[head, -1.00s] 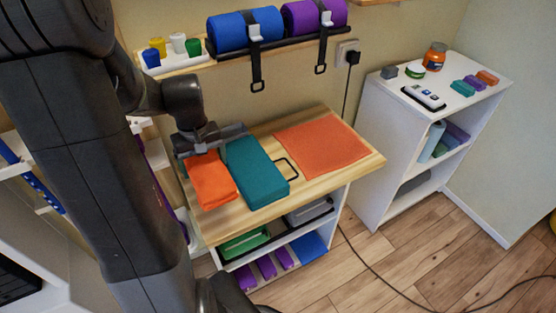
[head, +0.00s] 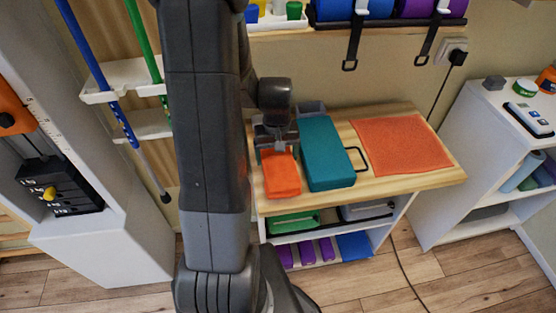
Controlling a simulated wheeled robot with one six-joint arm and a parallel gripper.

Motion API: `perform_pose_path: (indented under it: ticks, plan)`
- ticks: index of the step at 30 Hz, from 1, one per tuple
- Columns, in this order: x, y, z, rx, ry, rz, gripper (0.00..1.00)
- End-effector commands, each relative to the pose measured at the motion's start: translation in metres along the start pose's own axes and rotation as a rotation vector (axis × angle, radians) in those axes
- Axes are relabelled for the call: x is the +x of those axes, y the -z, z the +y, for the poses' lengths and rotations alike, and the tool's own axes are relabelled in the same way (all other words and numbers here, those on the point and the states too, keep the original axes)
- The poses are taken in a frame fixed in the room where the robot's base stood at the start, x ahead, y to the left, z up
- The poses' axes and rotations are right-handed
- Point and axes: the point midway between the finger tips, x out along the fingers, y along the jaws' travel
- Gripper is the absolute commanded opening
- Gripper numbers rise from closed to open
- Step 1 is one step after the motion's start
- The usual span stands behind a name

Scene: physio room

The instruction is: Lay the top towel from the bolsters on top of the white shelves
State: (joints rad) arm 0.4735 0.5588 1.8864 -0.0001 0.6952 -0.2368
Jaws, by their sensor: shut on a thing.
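My gripper (head: 276,143) is shut on the back edge of a folded orange towel (head: 282,177). The towel is at the left end of a wooden top (head: 370,186), beside a teal block (head: 325,150). I cannot tell whether it rests fully on the wood. The jaw tips are partly hidden by the arm and towel. Blue (head: 333,8) and purple (head: 430,8) rolls are strapped on a wall shelf at the top edge. White shelves (head: 455,170) stand at the right, partly cut off.
A flat orange mat (head: 400,142) covers the wooden top's right part. A black handle loop (head: 360,158) lies beside the teal block. The white shelves' top holds a white device (head: 528,118), a grey block (head: 493,83) and jars. A black cable crosses the floor.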

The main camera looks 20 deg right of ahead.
Motion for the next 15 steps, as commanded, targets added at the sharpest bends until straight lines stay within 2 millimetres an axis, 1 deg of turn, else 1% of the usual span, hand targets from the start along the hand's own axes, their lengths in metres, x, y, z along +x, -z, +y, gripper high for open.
perform_pose_path:
  ticks: [1, 3, 6, 15]
  plan:
    - [0.009, -0.001, 0.0, 0.0, 0.001, -0.004, 0.57]
    - [0.017, -0.001, 0.0, 0.0, 0.001, -0.004, 0.57]
    - [0.025, -0.001, 0.0, 0.0, 0.001, -0.002, 0.57]
    - [0.027, 0.0, 0.0, 0.0, 0.0, 0.0, 0.57]
